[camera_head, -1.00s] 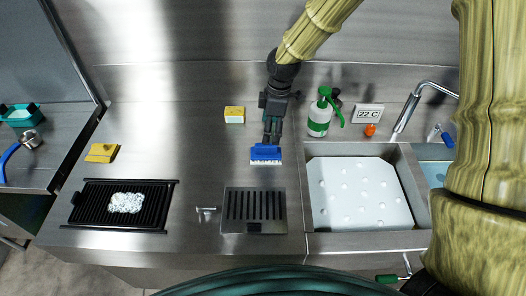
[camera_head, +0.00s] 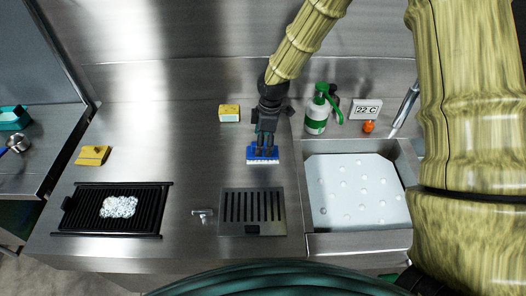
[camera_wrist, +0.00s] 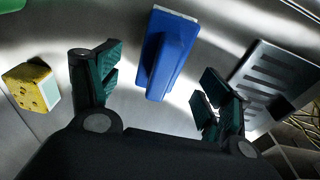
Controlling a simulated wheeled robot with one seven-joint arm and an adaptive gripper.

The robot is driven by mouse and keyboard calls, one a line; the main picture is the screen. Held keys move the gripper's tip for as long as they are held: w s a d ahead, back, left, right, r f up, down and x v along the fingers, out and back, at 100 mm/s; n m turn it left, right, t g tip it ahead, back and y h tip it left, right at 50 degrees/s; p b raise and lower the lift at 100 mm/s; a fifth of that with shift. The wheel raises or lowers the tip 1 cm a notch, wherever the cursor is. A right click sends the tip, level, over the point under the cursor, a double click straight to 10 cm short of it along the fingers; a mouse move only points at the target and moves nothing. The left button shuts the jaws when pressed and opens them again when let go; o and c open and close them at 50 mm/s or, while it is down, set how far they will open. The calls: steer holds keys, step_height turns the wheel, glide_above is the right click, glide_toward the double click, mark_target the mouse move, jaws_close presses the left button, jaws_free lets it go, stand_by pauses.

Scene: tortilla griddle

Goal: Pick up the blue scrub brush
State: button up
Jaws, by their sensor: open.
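The blue scrub brush (camera_head: 263,154) lies on the steel counter behind the slotted drain plate, with its pale bristle edge toward the front. In the wrist view the brush (camera_wrist: 168,55) sits ahead of and between my spread fingers, its narrower end pointing toward the palm. My gripper (camera_head: 266,146) is at the back side of the brush in the head view, reaching down over it. In the wrist view my gripper (camera_wrist: 158,90) is open, with visible gaps between the brush and both fingers. Nothing is held.
A yellow sponge (camera_head: 229,113) lies behind left, and a green-and-white spray bottle (camera_head: 317,114) stands to the right. The slotted plate (camera_head: 252,212) is in front. A griddle (camera_head: 75,210) holds a whitish scouring pad (camera_head: 119,206). A sink with a white board (camera_head: 356,190) is at right.

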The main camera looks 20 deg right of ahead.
steer(key=shift+a+f+p, duration=0.2)
steer(key=shift+f+p, duration=0.9)
steer(key=shift+f, duration=0.25)
steer(key=shift+a+f+p, duration=0.15)
steer(key=shift+f+p, duration=0.25)
steer(key=shift+f, duration=0.9)
steer(key=c, duration=1.4)
steer(key=shift+r+b, duration=0.65)
steer(key=shift+r, duration=0.1)
steer(key=shift+r+b, duration=0.55)
steer(key=shift+r, duration=0.3)
steer(key=s+b, duration=0.2)
steer(key=s, duration=0.3)
steer(key=s+r+b, duration=0.1)
steer(key=s, duration=0.4)
steer(key=s+r+b, duration=0.1)
steer(key=s+b, duration=0.1)
steer(key=s, duration=0.4)
steer(key=shift+d+b, duration=0.3)
steer(key=shift+d, duration=0.05)
